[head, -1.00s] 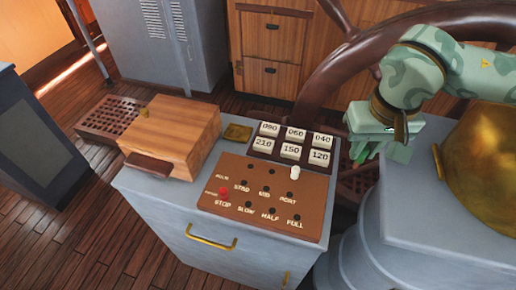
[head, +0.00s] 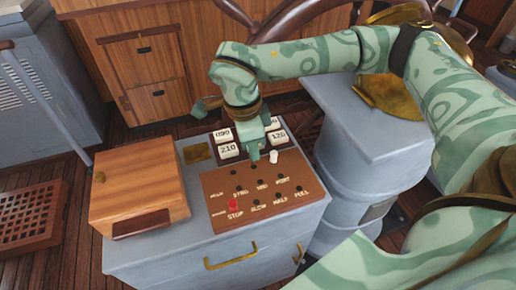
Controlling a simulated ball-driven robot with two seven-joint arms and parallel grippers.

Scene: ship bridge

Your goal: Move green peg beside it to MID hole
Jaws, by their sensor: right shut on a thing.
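The brown peg board (head: 268,205) lies on the grey console. Its upper row of holes is labelled STBD, MID and PORT, and the MID label (head: 262,187) is readable. My right gripper (head: 254,151) points down over the board's upper edge, above and behind the MID label. It is shut on the green peg, which I cannot clearly tell apart from the green fingers. A white peg (head: 273,157) stands just right of the gripper. A red peg (head: 233,206) stands by the STOP label. My left gripper is not in view.
A wooden box (head: 139,190) sits on the console, left of the board. White numbered tiles (head: 228,151) stand in a dark rack behind the board, partly hidden by my right gripper. A brass plate (head: 197,152) lies left of the rack. A grey pedestal (head: 355,130) stands to the right.

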